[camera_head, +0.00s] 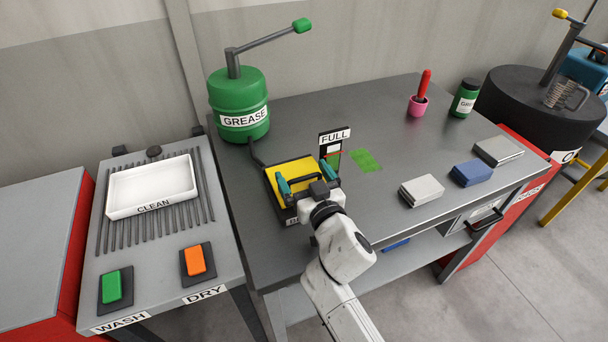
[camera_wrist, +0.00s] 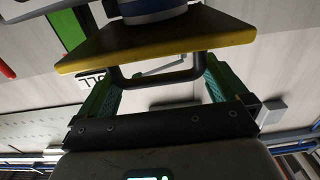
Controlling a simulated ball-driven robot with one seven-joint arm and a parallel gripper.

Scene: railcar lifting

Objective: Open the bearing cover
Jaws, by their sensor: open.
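The bearing cover, as I take it, is the yellow plate (camera_head: 284,169) on a black box at the bench's front left. In the wrist view, its yellow-edged plate (camera_wrist: 155,42) spans the upper middle, with a black bar handle (camera_wrist: 160,83) at its near edge. My gripper (camera_head: 306,178) is over the plate, with its teal fingers spread apart. In the wrist view, my gripper (camera_wrist: 158,78) has one finger at each end of the handle. I cannot tell whether the fingers touch it. My wrist hides the box's front and most of its label.
A green GREASE pump (camera_head: 238,100) stands behind the box, and a FULL gauge (camera_head: 332,143) is beside it. A CLEAN tray (camera_head: 152,187) is on the left table. The bench's middle is mostly free.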

